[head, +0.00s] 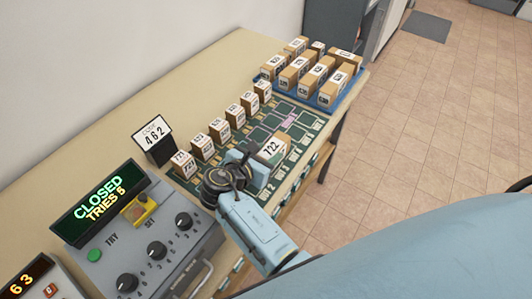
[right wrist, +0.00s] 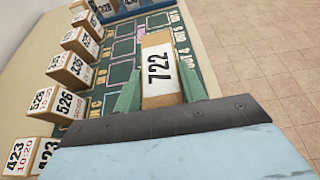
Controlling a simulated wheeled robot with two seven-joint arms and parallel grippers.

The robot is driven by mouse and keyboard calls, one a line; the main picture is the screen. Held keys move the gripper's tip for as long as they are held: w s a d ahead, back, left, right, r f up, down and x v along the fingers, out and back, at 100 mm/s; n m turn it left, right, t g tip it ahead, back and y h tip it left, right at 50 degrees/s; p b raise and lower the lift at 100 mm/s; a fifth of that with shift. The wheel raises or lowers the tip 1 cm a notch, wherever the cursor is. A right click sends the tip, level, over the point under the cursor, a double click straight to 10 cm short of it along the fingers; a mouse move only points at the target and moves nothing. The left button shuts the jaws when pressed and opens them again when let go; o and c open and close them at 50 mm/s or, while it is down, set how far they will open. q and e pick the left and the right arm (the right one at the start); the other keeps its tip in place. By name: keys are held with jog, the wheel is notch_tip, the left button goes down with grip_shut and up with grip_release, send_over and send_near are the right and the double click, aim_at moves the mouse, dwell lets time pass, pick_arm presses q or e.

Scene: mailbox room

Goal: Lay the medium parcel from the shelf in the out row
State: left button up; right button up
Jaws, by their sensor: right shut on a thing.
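My right gripper (head: 257,160) is shut on a brown parcel labelled 722 (head: 272,149), over the front part of a green marked mat (head: 258,133). In the right wrist view, the green fingers of the gripper (right wrist: 162,92) hold the parcel (right wrist: 158,64) by its two sides, label up. It covers part of the front row, where OUT lettering (right wrist: 181,45) shows along the mat's edge. I cannot tell whether the parcel touches the mat. My left gripper is not in view.
Several numbered parcels (head: 220,130) stand in a row along the mat's back. A blue tray (head: 325,107) of parcels is at the far end. Outlined mat cells between are bare.

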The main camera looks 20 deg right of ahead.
jog(key=o, duration=1.1)
jog(key=shift+o, duration=0.2)
jog(key=shift+a+r, duration=0.1)
jog(key=shift+r, duration=0.05)
jog(key=p+v, duration=0.4)
jog(key=v, duration=0.2)
jog(key=shift+s+a+r+p, duration=0.15)
jog(key=shift+s+a+p, duration=0.2)
jog(key=shift+a, duration=0.2)
